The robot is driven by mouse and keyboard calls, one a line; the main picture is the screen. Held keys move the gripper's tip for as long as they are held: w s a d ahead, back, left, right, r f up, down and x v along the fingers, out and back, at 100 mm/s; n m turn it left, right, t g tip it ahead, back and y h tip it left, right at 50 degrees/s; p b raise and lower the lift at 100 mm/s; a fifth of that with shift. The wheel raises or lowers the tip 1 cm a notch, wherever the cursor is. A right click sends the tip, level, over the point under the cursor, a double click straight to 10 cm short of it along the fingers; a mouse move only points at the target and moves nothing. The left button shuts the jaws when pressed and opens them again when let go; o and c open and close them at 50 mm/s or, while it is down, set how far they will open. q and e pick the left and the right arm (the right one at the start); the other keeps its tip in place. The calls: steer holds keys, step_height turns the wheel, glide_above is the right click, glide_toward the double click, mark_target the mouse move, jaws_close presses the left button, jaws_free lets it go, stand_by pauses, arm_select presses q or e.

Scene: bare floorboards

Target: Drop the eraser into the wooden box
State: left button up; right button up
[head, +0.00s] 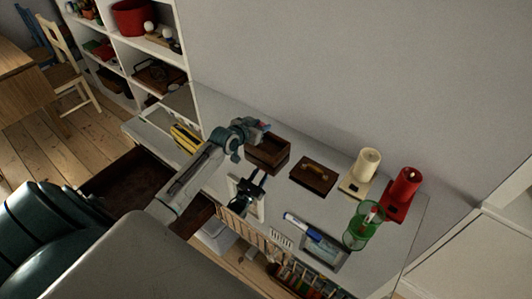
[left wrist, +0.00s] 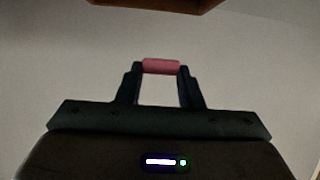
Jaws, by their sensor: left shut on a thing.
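The open wooden box (head: 268,154) stands on the grey desk, right of my left wrist. My left arm reaches in from the left, and my left gripper (head: 262,127) is by the box's far left side, mostly hidden behind the wrist. In the left wrist view my left gripper (left wrist: 161,68) is shut on the pink eraser (left wrist: 161,66), held crosswise between the fingertips. A brown wooden edge (left wrist: 150,3) shows beyond the fingers at the top. I cannot tell the height of the eraser over the desk. My right gripper is not in view.
Yellow-black items (head: 186,138) lie left.

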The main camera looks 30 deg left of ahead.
arm_select(q)
steer(key=shift+f, duration=0.5)
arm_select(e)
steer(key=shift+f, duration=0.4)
arm_select(q)
steer(key=o, duration=1)
steer(key=shift+o, duration=0.2)
steer(key=shift+s, duration=0.15)
steer(key=b+v, duration=0.1)
steer(key=v, duration=0.9)
steer(key=shift+s+r+b, duration=0.25)
steer(key=shift+b, duration=0.15)
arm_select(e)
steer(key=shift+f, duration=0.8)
arm_select(q)
steer(key=shift+a, duration=0.1)
